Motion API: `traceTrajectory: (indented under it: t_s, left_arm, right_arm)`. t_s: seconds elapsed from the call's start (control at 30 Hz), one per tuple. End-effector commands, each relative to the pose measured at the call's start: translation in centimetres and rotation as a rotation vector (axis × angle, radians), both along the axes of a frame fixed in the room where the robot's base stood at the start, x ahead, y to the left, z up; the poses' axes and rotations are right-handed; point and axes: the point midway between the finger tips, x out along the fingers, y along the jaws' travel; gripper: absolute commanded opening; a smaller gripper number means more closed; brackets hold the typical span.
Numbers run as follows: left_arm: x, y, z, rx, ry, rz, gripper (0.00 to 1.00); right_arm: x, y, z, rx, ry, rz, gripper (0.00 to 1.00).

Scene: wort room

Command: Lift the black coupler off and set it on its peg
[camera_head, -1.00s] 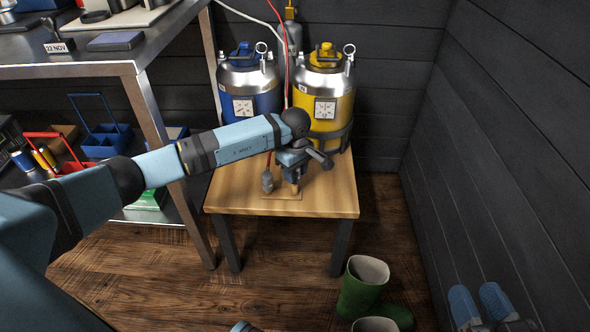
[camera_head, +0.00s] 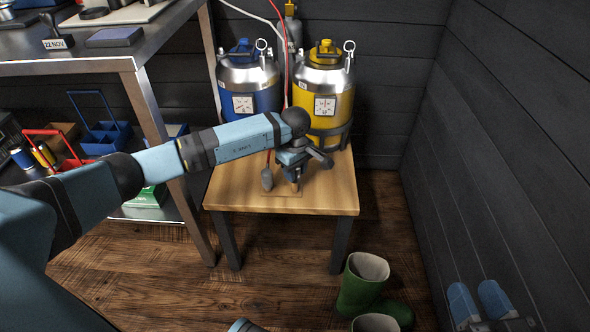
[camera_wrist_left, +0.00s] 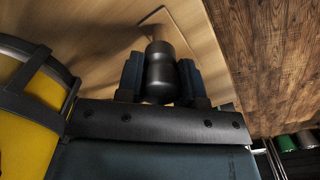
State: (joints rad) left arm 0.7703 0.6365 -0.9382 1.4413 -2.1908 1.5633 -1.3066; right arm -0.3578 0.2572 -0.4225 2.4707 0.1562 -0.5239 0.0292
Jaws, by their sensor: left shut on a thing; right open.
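My left gripper (camera_head: 292,176) is low over the small table, with its fingers pointing down. In the left wrist view it is shut on the black coupler (camera_wrist_left: 160,74), a dark rounded cylinder between the two blue fingers. A tan wooden piece, seemingly a peg (camera_head: 294,188), shows just below the fingertips. I cannot tell whether the coupler touches it. A grey fitting (camera_head: 267,180) on a red hose is just left of the gripper in the head view. My right gripper (camera_head: 478,290) is open and empty at the lower right, by the dark wall.
A steel shelf (camera_head: 150,62) with crates is at the left. Green boots (camera_head: 358,290) stand on the floor in front. The table's right front is clear.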

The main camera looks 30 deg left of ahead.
Motion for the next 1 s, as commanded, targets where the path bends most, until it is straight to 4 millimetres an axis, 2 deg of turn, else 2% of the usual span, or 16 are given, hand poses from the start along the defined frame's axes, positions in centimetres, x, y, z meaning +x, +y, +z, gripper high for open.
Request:
traceTrajectory:
  t_s: [0.53, 1.0]
  left_arm:
    - [0.0, 0.0, -0.1, 0.0, 0.0, 0.0, 0.11]
    - [0.1, 0.0, -1.2, 0.0, -0.001, 0.0, 0.11]
  right_arm:
    - [0.0, 0.0, 0.1, 0.001, -0.001, 0.0, 0.43]
    - [0.0, 0.0, -0.6, 0.0, -0.002, -0.001, 0.43]
